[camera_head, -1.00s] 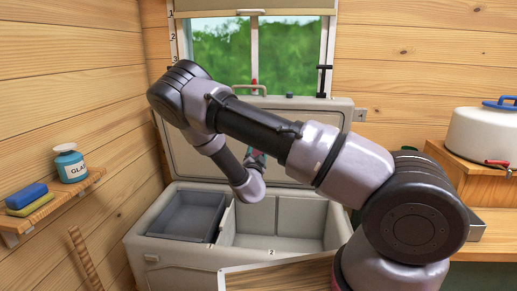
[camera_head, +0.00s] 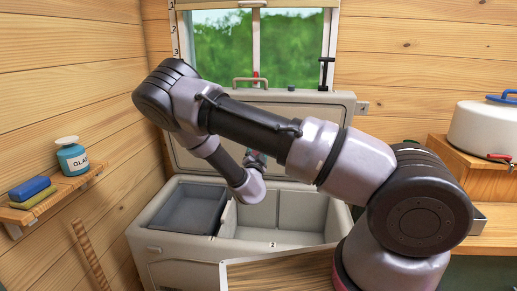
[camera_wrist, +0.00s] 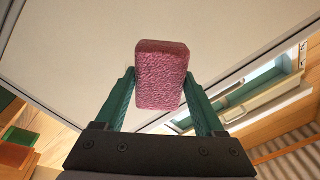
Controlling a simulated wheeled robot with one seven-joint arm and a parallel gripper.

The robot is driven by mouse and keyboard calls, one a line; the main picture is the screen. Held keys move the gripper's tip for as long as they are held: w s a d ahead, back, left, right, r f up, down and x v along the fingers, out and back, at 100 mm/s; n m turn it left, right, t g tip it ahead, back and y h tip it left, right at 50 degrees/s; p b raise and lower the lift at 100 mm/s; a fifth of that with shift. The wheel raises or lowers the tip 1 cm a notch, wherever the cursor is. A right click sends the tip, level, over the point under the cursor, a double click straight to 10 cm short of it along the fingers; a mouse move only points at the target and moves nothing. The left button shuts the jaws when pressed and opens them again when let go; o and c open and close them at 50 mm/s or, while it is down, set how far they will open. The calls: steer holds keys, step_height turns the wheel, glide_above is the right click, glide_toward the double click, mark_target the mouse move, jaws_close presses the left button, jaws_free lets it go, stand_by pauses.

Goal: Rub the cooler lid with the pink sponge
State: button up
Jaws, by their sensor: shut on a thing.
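The cooler (camera_head: 180,255) stands open below the window, its pale lid (camera_head: 318,112) raised upright at the back. In the wrist view the lid's inner face (camera_wrist: 75,45) fills most of the upper picture. The pink sponge (camera_wrist: 161,75) is held between the green fingers of my gripper (camera_wrist: 160,95), in front of the lid. I cannot tell whether the sponge touches the lid. In the head view my gripper (camera_head: 254,160) is small and partly hidden behind my arm, in front of the lid, and the sponge is not clearly visible there.
A wall shelf (camera_head: 60,195) at left holds a blue sponge (camera_head: 30,188), a yellow sponge (camera_head: 38,202) and a glass-cleaner bottle (camera_head: 72,158). A grey tray (camera_head: 185,210) sits in the cooler's left side. A white pot (camera_head: 482,132) stands at right. A wooden board (camera_head: 280,273) is in front.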

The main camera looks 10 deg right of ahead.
steer(key=shift+w, duration=0.15)
steer(key=x, duration=0.6)
steer(key=shift+w, duration=0.35)
steer(key=shift+x, duration=1.15)
stand_by(0.8)
steer(key=shift+s+d+r, duration=0.1)
steer(key=shift+d, duration=0.15)
steer(key=s+d, duration=0.3)
steer(key=d, duration=0.6)
steer(key=shift+d, duration=0.2)
stand_by(0.4)
steer(key=shift+w+a, duration=0.1)
